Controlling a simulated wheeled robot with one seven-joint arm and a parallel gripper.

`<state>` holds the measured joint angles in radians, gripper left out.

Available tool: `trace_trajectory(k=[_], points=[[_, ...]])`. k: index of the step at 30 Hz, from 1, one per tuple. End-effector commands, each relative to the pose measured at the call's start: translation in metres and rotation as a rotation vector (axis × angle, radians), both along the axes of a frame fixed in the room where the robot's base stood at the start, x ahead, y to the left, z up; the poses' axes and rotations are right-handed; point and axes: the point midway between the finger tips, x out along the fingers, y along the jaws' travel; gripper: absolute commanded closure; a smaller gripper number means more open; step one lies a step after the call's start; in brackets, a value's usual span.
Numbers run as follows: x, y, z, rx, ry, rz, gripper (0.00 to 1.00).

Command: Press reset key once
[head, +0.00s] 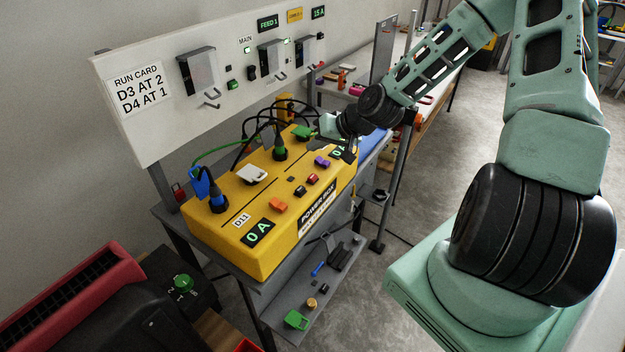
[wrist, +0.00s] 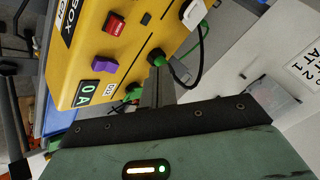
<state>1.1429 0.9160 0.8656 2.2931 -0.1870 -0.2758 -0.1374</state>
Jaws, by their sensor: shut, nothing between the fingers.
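The yellow power box (head: 225,250) stands on a grey bench and also shows in the wrist view (wrist: 75,58). On its top are a red key (head: 313,179), a dark key (head: 300,190), a small black button (head: 291,179), an orange rocker (head: 278,204) and a purple rocker (head: 322,162). I cannot read which is the reset key. In the wrist view the red key (wrist: 115,23), small black button (wrist: 146,18) and purple rocker (wrist: 105,64) show ahead of my gripper (wrist: 158,78). My gripper (head: 347,152) is shut and empty, over the box's right end.
A white panel (head: 140,120) with a run card and switches stands behind. A lower shelf (head: 300,290) holds small parts. A red-and-black machine (head: 90,290) is at lower left.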

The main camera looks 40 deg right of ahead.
Motion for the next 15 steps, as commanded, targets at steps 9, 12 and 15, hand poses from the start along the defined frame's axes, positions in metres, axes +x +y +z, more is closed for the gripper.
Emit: trace_trajectory(k=[9, 12, 15], points=[[0.000, 0.000, -0.050, 0.001, 0.000, -0.001, 1.00], [0.000, 0.000, -0.061, 0.001, 0.000, -0.001, 1.00], [0.000, 0.000, -0.069, 0.001, 0.000, -0.001, 1.00]])
